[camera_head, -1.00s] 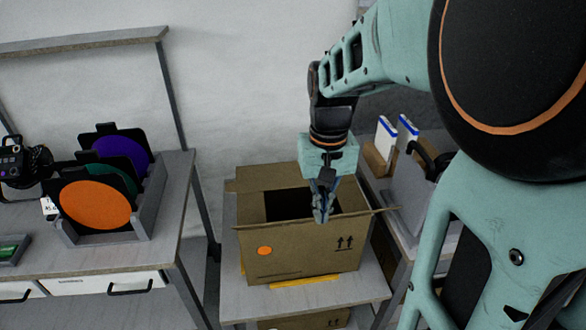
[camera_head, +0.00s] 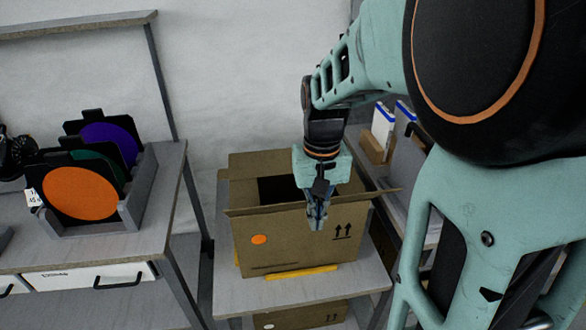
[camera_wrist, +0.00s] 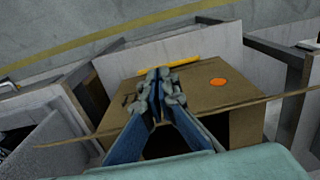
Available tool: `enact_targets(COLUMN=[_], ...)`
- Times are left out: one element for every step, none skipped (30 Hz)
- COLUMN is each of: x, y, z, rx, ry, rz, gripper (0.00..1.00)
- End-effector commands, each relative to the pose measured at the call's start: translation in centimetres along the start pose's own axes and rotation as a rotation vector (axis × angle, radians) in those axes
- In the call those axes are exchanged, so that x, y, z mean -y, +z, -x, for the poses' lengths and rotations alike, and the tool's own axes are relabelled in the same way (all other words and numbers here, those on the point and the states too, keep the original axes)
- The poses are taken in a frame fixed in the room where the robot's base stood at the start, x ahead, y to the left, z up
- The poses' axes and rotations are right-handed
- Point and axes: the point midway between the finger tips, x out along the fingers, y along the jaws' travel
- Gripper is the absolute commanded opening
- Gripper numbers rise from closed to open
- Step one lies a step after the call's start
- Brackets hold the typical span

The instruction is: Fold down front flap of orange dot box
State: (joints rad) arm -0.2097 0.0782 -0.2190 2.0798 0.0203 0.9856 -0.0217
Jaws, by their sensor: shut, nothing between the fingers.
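The brown cardboard box (camera_head: 285,256) stands on a small table, its orange dot (camera_head: 258,239) at the left of its front face. The dot also shows in the wrist view (camera_wrist: 218,82). The box top is open with a dark inside, and the back flap (camera_head: 258,164) stands up. Thin flap edges stick out past both sides. The front flap cannot be told clearly from the front wall. My gripper (camera_head: 316,222) is shut and empty, pointing down at the front rim, with its tips overlapping the upper front face; contact cannot be told. The fingers (camera_wrist: 164,82) also show in the wrist view.
A yellow strip (camera_head: 302,271) lies on the table (camera_head: 235,296) before the box. A left bench holds a rack of coloured discs (camera_head: 80,193). Another bench stands close on the right. A second box (camera_head: 300,316) sits below.

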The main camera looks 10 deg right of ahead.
Motion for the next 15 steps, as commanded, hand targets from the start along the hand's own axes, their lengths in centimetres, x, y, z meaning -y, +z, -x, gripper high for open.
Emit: enact_targets(x=[0.0, 0.0, 0.0, 0.0, 0.0, 0.0, 0.0, 0.0, 0.0, 0.0, 0.0, 0.0, 0.0, 0.0, 0.0], y=[-0.2, -0.4, -0.7, -0.9, -1.2, -1.5, -1.8, -2.0, -2.4, -2.6, -2.8, -3.1, -3.4, -3.6, -4.0], z=[0.0, 0.0, 0.0, 0.1, 0.1, 0.1, 0.1, 0.1, 0.1, 0.1, 0.0, 0.1, 0.1, 0.1, 0.1], rx=[0.0, 0.001, 0.002, 0.002, 0.001, 0.001, 0.002, 0.002, 0.001, 0.001, 0.001, 0.001, 0.001, 0.0, 0.001], ry=[0.0, 0.001, 0.001, 0.001, 0.001, 0.001, 0.001, 0.001, 0.001, 0.001, 0.001, 0.0, 0.0, 0.0, 0.0], rz=[0.0, 0.0, 0.0, 0.0, 0.0, 0.0, 0.0, 0.0, 0.0, 0.0, 0.0, 0.0, 0.0, -0.001, -0.001], gripper=[0.0, 0.0, 0.0, 0.0, 0.0, 0.0, 0.0, 0.0, 0.0, 0.0, 0.0, 0.0, 0.0, 0.0, 0.0])
